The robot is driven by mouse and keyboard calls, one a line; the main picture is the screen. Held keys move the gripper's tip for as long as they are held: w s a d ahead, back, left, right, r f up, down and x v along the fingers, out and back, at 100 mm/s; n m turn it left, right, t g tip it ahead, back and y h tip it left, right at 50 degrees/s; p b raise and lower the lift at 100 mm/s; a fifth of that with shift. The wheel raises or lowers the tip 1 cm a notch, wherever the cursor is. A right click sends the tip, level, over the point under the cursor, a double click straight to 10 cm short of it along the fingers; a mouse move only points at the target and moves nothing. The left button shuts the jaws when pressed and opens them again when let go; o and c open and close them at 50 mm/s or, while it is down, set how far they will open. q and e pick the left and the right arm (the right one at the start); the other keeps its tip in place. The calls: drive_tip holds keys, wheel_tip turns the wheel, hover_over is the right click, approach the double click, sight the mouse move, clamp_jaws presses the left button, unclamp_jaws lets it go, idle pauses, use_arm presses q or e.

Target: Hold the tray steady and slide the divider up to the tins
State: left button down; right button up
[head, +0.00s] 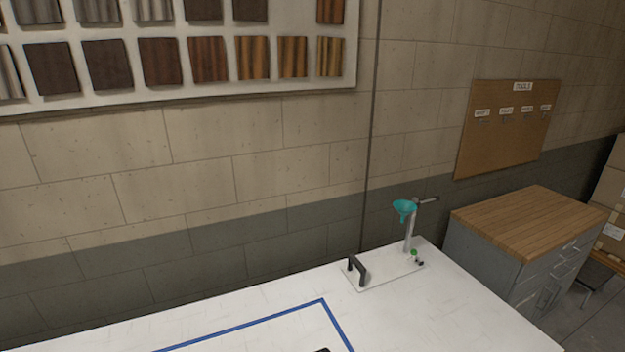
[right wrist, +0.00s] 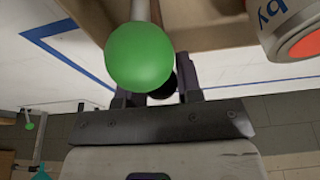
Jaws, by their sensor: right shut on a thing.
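My right gripper (right wrist: 153,92) shows in the right wrist view, its two dark fingers closed on a dark rounded knob (right wrist: 163,86). A large green ball (right wrist: 140,56) on a pale rod covers part of the knob and fingers. I cannot tell whether the knob belongs to the divider. A wooden wall (right wrist: 205,22), likely the tray's, runs along the top. A tin (right wrist: 285,25) with a white and blue label and an orange-red end shows at the upper right. The head view shows no tray, divider or tins. My left gripper is out of view.
A plate with a black handle (head: 357,270) and a teal funnel (head: 404,208) on a stand is at the back right. A wood-topped cabinet (head: 530,225) stands beyond.

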drive_tip(key=shift+s+a, duration=0.1)
drive_tip(key=shift+a, duration=0.15)
drive_tip(key=shift+s+a, duration=0.35)
drive_tip(key=shift+a, duration=0.4)
drive_tip(key=shift+s+a, duration=0.1)
drive_tip(key=shift+a, duration=0.05)
drive_tip(key=shift+s+a, duration=0.3)
drive_tip(key=shift+a, duration=0.6)
drive_tip(key=shift+s+a, duration=0.4)
drive_tip(key=shift+a, duration=0.45)
